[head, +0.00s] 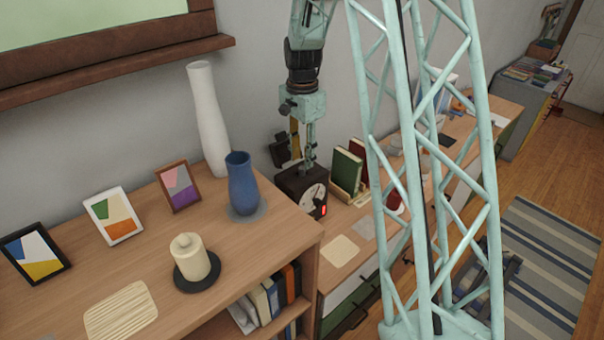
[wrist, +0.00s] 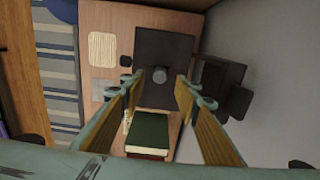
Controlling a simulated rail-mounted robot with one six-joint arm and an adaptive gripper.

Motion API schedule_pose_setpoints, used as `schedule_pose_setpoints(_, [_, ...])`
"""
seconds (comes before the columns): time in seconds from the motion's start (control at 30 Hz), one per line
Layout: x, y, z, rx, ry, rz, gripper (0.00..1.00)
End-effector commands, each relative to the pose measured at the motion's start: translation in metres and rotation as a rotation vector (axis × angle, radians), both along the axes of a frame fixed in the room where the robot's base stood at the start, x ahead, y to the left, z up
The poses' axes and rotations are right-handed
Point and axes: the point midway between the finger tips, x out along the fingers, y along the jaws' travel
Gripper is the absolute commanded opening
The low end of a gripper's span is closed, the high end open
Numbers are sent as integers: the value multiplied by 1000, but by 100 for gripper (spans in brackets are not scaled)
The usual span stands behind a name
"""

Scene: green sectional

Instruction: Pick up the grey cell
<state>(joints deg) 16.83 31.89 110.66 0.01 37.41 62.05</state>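The grey cell (wrist: 159,75) shows in the wrist view as a small round grey piece at the near part of the top of a dark box (wrist: 165,45). In the head view the dark box (head: 291,182) has a pale dial and a red light on its front; I cannot make out the cell clearly there. My gripper (wrist: 158,88) is open and empty in the wrist view, its two fingers apart on either side of the cell's line of sight. In the head view my gripper (head: 304,160) hangs pointing down just above the box. I cannot tell whether the cell is between the fingertips or below them.
Upright green and red books (head: 347,167) stand close beside the box. A blue vase (head: 242,185), a white vase (head: 208,125), picture frames and a cream candle (head: 191,258) on a dark dish stand on the nearer shelf top. The wall is close behind.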

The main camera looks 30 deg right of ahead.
Motion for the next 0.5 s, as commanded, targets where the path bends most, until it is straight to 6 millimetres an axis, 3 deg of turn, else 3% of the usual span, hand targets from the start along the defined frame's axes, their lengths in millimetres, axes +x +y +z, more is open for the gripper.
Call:
schedule_pose_setpoints(0.3, [-1,1,-32,1,2,0,30])
schedule_pose_setpoints(0.5, [-1,1,-41,1,1,0,30])
